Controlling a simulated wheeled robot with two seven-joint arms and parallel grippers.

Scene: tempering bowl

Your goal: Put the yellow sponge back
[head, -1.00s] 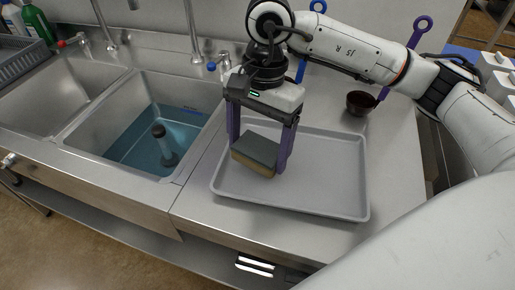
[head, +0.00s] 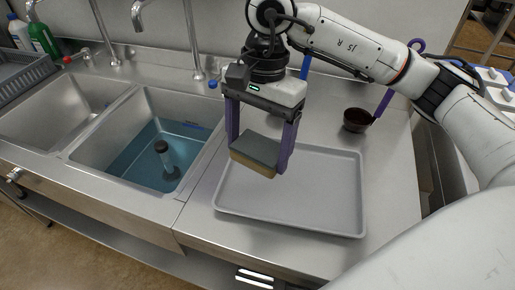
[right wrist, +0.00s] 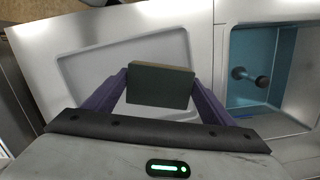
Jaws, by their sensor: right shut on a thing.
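The sponge (head: 254,153) has a dark grey-green top and a yellow-tan lower layer. My right gripper (head: 257,155) is shut on it, with a purple finger at each end. The sponge is over the left part of a grey tray (head: 330,219); whether it touches the tray is hard to tell. In the right wrist view the sponge (right wrist: 160,86) sits between the fingertips, its dark face toward the camera, with the tray (right wrist: 85,62) beyond. My left gripper is not in view.
Left of the tray is a sink basin with blue water (head: 140,168) and a dark plunger-like object (head: 166,157). Bottles (head: 42,37) and a grey rack (head: 22,76) are far left. The tray's right part is clear.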

